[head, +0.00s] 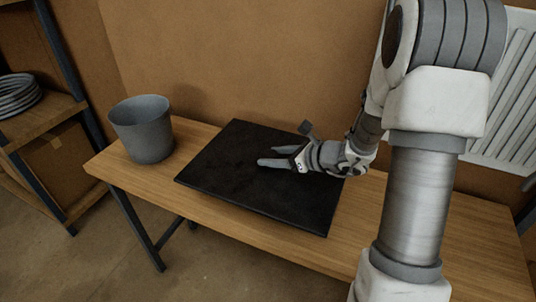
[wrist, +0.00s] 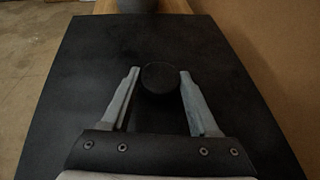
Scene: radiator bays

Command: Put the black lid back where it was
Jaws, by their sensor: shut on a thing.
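A small round black piece, which I take for the black lid (wrist: 160,78), is between the two fingertips of my gripper (wrist: 160,80) in the wrist view. My gripper is shut on it. In the head view my gripper (head: 262,156) is over the middle of a dark flat mat (head: 220,180), pointing left. The lid cannot be made out against the dark mat there. I cannot tell whether the lid touches the mat or is a little above it.
The mat lies on a wooden table (head: 125,170). A grey bucket-like pot (head: 145,135) stands at the table's left end; its inside is mostly hidden. A shelf with a coiled hose (head: 18,96) is at far left. A wall and a white radiator (head: 510,100) are behind.

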